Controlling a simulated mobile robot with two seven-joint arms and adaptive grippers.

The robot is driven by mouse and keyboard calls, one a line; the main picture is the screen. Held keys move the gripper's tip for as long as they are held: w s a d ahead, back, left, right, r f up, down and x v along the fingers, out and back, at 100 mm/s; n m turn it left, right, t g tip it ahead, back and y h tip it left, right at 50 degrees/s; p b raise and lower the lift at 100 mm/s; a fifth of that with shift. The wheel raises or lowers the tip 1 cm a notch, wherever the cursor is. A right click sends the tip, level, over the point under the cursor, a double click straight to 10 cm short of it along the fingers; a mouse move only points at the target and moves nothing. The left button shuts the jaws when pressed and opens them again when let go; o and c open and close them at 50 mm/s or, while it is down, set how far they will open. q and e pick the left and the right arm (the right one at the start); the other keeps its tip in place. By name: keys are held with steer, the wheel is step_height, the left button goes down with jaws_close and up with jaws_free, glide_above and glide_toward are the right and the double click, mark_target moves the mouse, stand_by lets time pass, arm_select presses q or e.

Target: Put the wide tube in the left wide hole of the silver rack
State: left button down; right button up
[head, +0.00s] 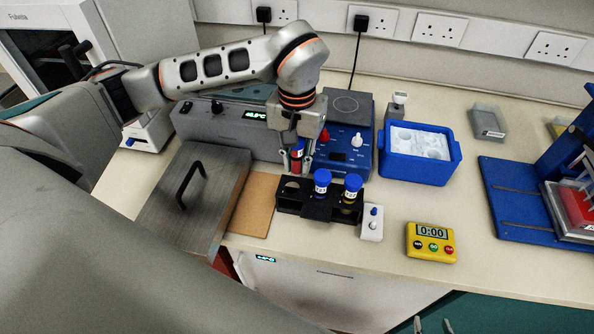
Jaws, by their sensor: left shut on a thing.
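The fingers hide part of this tube. It is upright, just behind the left end of the rack. The rack (318,208) looks dark, almost black, rather than silver. Its left hole (290,187) looks empty. Two blue-capped tubes stand in it, one in the middle (322,182) and one at the right (352,188). Whether the held tube touches the rack cannot be told. My right gripper is not in view.
A grey heater box (225,128) and a blue device (350,150) stand behind the rack. A lid with a black handle (165,205) and a brown board (252,205) lie left. A white switch (373,223), yellow timer (431,242) and blue ice box (420,168) are right.

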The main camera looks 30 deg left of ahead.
mark_target(297, 175)
arm_select(q)
steer(key=shift+f, duration=2.05)
steer(key=shift+f, duration=0.15)
steer(key=c, duration=1.8)
jaws_free()
steer(key=shift+c, duration=0.2)
